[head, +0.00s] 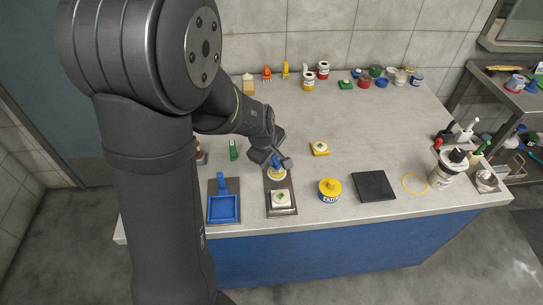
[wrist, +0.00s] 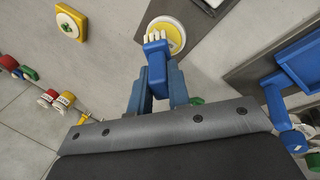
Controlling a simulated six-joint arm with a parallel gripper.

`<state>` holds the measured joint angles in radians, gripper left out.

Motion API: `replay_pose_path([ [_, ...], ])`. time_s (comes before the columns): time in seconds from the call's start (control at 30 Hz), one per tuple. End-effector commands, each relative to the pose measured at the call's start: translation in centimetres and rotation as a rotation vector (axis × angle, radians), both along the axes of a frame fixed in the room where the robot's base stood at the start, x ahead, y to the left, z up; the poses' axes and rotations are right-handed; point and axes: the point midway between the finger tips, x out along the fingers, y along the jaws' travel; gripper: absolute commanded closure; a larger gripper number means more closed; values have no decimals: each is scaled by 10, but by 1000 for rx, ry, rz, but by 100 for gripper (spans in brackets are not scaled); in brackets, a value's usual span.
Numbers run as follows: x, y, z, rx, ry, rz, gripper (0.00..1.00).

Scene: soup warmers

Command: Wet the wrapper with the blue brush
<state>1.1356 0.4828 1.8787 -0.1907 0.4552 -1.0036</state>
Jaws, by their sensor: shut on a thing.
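My gripper (wrist: 152,85) is shut on the blue brush (wrist: 155,62). The brush also shows below my gripper (head: 271,156) in the head view. A pale square piece with green on top (head: 281,199), which looks like the wrapper, lies on a dark board (head: 283,212) at the counter's front, nearer the front edge than the brush.
A blue tray with a handle (head: 223,208) lies left of the board. A yellow square holder (head: 320,149) lies behind the jar.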

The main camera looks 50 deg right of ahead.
Motion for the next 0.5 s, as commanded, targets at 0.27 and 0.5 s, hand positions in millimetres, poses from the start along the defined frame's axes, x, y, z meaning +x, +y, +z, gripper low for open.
replay_pose_path([
  [0.27, 0, 0, -1, 0, 0, 0, 100],
  [0.5, 0, 0, -4, 0, 0, 0, 100],
])
